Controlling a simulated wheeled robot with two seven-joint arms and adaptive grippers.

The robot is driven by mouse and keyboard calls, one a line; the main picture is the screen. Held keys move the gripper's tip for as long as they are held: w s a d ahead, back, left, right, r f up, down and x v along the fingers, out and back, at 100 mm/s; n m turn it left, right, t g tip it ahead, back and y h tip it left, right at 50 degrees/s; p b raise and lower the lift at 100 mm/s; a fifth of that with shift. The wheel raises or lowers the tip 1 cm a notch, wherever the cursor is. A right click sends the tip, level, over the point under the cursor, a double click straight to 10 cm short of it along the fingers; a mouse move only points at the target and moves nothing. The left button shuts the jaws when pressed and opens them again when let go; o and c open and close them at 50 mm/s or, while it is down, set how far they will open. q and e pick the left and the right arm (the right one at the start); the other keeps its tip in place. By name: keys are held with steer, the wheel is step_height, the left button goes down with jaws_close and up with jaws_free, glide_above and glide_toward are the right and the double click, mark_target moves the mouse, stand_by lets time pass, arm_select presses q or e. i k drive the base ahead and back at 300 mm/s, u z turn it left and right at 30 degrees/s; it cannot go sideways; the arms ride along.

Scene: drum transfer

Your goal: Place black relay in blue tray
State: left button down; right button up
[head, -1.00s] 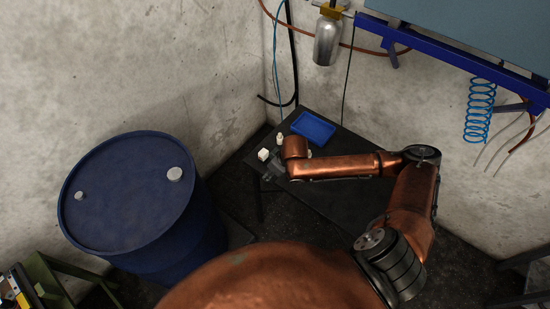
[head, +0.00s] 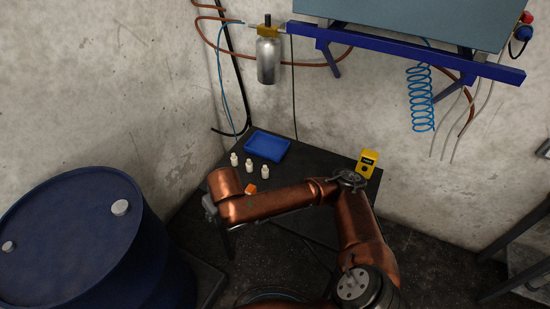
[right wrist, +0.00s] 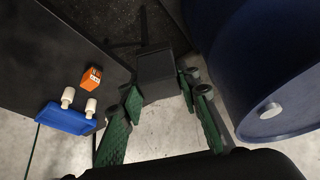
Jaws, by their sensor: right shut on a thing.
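The black relay (right wrist: 155,75) is a dark block between the green-padded fingers of my right gripper (right wrist: 160,92) in the right wrist view. The gripper is shut on it. In the head view the right gripper (head: 209,204) is mostly hidden by my copper wrist, at the left edge of the dark table, in front of the blue tray. The blue tray (head: 267,146) lies at the table's back left corner and looks empty. It also shows in the right wrist view (right wrist: 62,118), left of the gripper and apart from it. My left gripper is not in view.
Several white bottles (head: 249,163) stand in front of the tray. An orange box (head: 251,188) sits near my wrist. A yellow meter (head: 367,163) stands at the table's right. A blue drum (head: 75,235) is at the left. Blue shelf brackets (head: 400,50) hang above.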

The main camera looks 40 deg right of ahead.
mark_target(267, 148)
steer(key=z, duration=0.95)
steer(key=i, duration=1.45)
steer(key=u, duration=0.35)
